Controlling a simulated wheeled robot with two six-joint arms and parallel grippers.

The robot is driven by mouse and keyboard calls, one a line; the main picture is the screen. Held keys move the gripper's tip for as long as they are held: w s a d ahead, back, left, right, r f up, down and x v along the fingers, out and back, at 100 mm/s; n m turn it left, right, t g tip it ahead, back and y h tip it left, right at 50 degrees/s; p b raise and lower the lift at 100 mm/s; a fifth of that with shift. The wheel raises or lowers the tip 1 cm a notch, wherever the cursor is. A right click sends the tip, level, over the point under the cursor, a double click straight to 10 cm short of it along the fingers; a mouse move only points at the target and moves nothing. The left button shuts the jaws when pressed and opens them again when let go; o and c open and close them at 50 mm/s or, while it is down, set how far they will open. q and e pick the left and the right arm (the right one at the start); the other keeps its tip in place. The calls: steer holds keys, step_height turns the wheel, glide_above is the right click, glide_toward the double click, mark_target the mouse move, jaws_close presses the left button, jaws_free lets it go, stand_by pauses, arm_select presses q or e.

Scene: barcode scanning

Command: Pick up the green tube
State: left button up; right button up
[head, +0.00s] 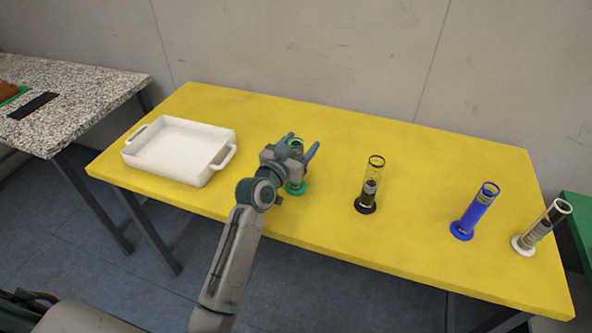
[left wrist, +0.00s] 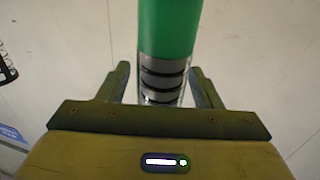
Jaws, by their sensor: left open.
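The green tube (head: 296,187) stands on the yellow table (head: 330,131), mostly hidden behind my left gripper (head: 300,148) in the head view. Its green base and a bit of its rim show there. In the left wrist view the tube (left wrist: 167,30) shows a green part and a grey, dark-banded part. My left gripper (left wrist: 160,88) is open, with one finger on each side of the tube. There seems to be a gap between the tube and each finger. My right gripper is in neither view.
A white tray (head: 135,158) with handles is left of the green tube. A black tube (head: 369,186), a blue tube (head: 474,212) and a white tube (head: 541,229) stand to the right. A speckled table (head: 75,78) is at far left. Bare yellow surface lies between them.

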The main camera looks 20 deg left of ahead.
arm_select(q)
jaws_close()
steer(key=shift+r, duration=0.1)
